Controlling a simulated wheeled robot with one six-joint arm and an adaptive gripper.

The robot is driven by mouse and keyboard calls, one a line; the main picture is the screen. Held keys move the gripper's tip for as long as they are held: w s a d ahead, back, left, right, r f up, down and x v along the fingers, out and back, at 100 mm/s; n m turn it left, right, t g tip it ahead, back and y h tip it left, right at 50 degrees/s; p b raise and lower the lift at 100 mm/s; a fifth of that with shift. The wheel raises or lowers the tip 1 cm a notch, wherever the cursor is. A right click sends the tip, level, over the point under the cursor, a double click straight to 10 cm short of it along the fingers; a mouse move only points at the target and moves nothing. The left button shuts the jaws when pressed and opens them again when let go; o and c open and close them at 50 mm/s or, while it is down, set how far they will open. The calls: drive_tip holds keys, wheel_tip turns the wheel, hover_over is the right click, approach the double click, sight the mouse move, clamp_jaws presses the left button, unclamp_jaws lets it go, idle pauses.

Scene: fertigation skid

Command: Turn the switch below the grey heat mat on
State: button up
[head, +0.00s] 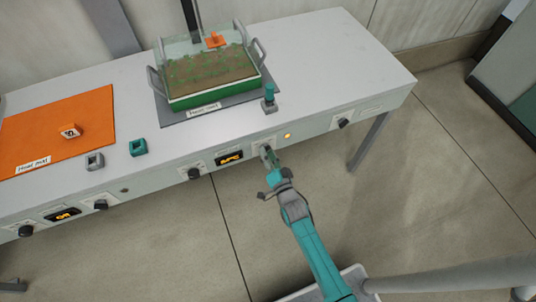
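The grey heat mat (185,118) lies on the bench top under a clear-walled seedling tray, with a label on its front edge. Below it, on the bench's front panel, are a dark knob (194,173), a lit orange display (229,158) and a lamp (288,135) glowing yellow-orange. My gripper (266,151) is at the panel between the display and the lamp. Its fingertips are at or very near the panel and cover the control there, so the switch and its position are hidden. I cannot tell whether the fingers are closed on it.
An orange heat mat (60,125) with a small orange-and-white block (70,131) lies at left. Below it are another display (62,214), a black knob (100,204) and a dark lamp (124,190). Grey (95,161) and teal (138,147) blocks sit near the front edge.

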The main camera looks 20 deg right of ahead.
drive_tip(key=s, duration=1.2)
idle(0.3)
